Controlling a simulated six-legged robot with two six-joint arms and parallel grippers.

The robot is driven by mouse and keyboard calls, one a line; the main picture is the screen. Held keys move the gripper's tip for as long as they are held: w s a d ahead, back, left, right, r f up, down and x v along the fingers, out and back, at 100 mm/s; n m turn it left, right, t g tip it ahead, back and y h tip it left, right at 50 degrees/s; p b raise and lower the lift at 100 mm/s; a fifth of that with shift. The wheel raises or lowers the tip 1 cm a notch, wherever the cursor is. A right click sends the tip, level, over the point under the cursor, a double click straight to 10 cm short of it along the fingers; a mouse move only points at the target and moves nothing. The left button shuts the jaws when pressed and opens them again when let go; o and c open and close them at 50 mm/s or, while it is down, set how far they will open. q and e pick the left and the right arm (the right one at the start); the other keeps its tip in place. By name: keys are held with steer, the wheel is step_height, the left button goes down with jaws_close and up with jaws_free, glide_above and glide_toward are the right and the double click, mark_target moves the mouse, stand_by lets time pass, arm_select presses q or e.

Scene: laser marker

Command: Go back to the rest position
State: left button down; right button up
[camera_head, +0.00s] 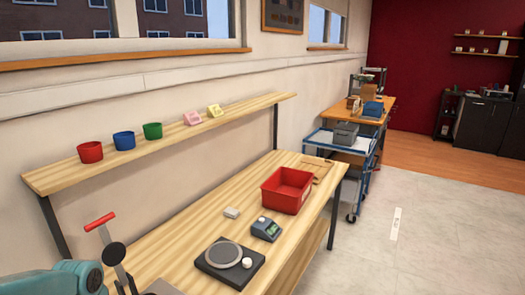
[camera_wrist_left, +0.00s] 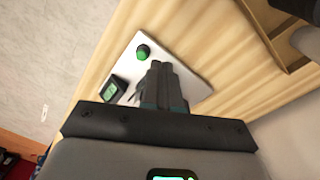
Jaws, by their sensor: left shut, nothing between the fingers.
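My left gripper (camera_wrist_left: 160,68) shows in the left wrist view, with its dark fingers together and nothing between them. The fingers appear in front of a white plate (camera_wrist_left: 190,68) that carries a green button (camera_wrist_left: 143,52) and a small device with a lit display (camera_wrist_left: 114,89). I cannot tell how far the fingertips are from the plate. The fingers of neither gripper show in the head view, and my right gripper is in neither picture.
The wooden workbench (camera_head: 185,232) holds a red bin (camera_head: 287,190), a black device with a round plate (camera_head: 229,263), a blue-grey device (camera_head: 266,229) and a small white block (camera_head: 231,212). A red-handled lever (camera_head: 100,221) stands at lower left. A shelf (camera_head: 60,178) holds cups. The floor (camera_head: 440,225) at right is mostly clear.

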arm_select(q)
steer(key=s+d+f+h, duration=0.3)
steer(key=d+f, duration=1.2)
steer(key=f, duration=0.2)
steer(key=s+d+f+n, duration=0.1)
steer(key=s+d+f, duration=0.5)
steer(key=s, duration=0.4)
steer(key=shift+d+f+n, duration=0.4)
steer(key=shift+f, duration=0.25)
steer(key=shift+s, duration=0.1)
steer(key=shift+w+d, duration=0.15)
steer(key=shift+w, duration=0.1)
